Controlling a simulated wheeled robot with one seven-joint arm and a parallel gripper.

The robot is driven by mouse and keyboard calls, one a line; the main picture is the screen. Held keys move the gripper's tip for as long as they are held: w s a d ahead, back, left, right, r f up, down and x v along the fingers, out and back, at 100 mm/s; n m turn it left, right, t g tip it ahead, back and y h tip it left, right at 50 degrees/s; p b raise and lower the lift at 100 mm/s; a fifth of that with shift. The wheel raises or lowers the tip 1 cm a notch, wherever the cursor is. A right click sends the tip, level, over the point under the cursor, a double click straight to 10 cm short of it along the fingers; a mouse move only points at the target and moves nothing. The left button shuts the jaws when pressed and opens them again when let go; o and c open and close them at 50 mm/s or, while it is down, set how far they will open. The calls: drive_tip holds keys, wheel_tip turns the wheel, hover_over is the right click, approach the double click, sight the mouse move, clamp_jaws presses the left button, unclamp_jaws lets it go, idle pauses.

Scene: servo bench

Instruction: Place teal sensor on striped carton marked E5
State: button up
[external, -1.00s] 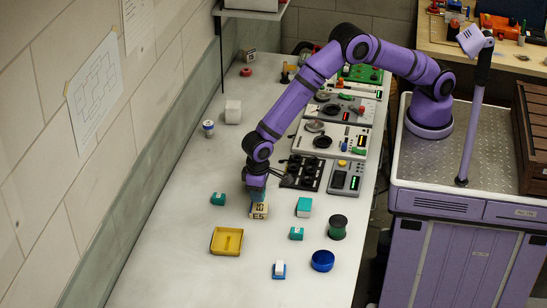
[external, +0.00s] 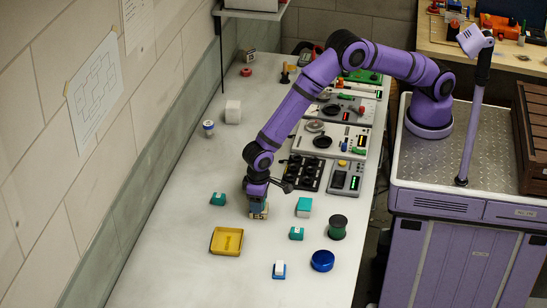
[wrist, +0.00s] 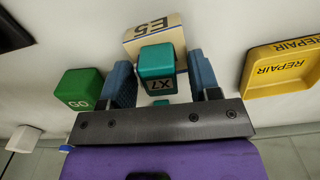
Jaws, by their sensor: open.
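The cream carton marked E5 (wrist: 150,32) stands on the bench; in the external view (external: 259,215) it is mostly hidden under my gripper. A teal block marked X7 (wrist: 157,65), seemingly the teal sensor, sits between my gripper's blue fingers (wrist: 161,80), in front of the carton face in the wrist view. My gripper (external: 258,203) is open, pointing down, with a finger on each side of the block. The right finger shows a narrow gap to it; contact on the left is unclear. I cannot tell whether the block rests on the carton.
A yellow tray marked REPAIR (external: 226,252) lies near the carton. The front-left bench is clear.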

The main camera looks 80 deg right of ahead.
wheel_tip(320, 180, up, 12)
drive_tip(key=shift+r, duration=0.15)
idle(0.4)
drive_tip(key=w+d+r+t, duration=0.1)
drive_tip(key=d+r, duration=1.3)
drive_tip(key=s+d+r+t+y, duration=0.1)
drive_tip(key=s+d+r, duration=0.2)
drive_tip(key=d+r, duration=0.4)
drive_tip(key=s+d+r, duration=0.3)
drive_tip(key=d+r, duration=0.2)
drive_tip(key=d, duration=0.4)
drive_tip(key=s+d+r+t, duration=0.2)
drive_tip(key=s+d+r, duration=0.3)
drive_tip(key=s+d, duration=0.7)
drive_tip(key=s+d+f, duration=0.1)
drive_tip(key=s+d, duration=0.3)
drive_tip(key=s, duration=0.3)
drive_tip(key=s+d+f+t+h, duration=0.1)
drive_tip(key=s+d, duration=0.3)
drive_tip(key=s, duration=0.4)
drive_tip(key=shift+f, duration=0.65)
